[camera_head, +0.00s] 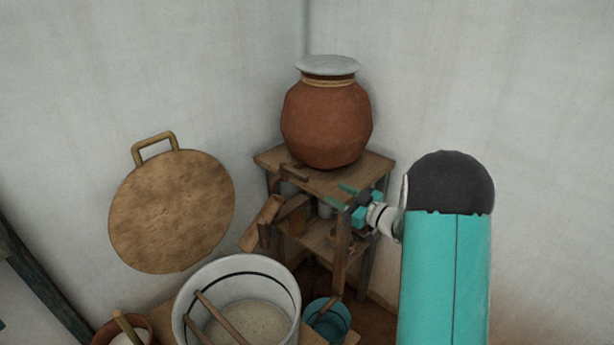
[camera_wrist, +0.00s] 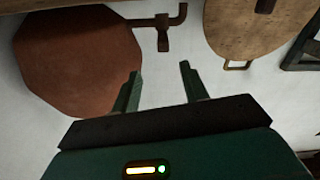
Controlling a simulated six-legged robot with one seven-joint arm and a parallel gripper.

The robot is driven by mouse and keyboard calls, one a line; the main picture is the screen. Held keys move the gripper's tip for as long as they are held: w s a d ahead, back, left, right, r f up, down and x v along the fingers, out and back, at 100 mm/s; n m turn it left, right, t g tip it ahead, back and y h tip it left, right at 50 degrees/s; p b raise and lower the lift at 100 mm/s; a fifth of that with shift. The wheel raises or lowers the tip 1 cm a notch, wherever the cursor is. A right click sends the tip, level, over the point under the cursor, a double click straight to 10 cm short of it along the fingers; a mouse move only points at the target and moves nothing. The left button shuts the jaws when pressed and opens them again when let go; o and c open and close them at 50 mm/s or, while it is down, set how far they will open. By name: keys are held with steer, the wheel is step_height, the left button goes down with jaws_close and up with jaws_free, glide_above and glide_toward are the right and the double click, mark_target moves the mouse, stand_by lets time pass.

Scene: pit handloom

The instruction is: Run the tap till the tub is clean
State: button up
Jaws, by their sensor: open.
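A brown clay pot (camera_head: 326,125) with a pale lid stands on a wooden stand in the corner. A small brown tap (camera_head: 294,173) sticks out from its lower side. The wrist view, turned upside down, shows the pot (camera_wrist: 78,60) and the tap (camera_wrist: 163,22) with its handle and bent spout. A white tub (camera_head: 283,280) with a dark band holds cloudy pale liquid, with sticks leaning in it. A smaller teal tub (camera_head: 327,318) stands to its right. My gripper (camera_head: 340,195) is open and empty, right of and below the tap; its fingers (camera_wrist: 160,70) point towards it, apart from it.
The wooden stand (camera_head: 268,160) has a lower shelf with small items, partly hidden. A wooden chute-like piece (camera_head: 262,224) stands in front of it. A round wooden board (camera_head: 175,210) hangs on the left wall. A clay bowl (camera_head: 138,325) sits at the lower left.

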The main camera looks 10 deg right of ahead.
mark_target(302, 177)
steer(key=x, duration=1.4)
steer(key=shift+s+a, duration=0.15)
steer(key=shift+a, duration=0.05)
jaws_close()
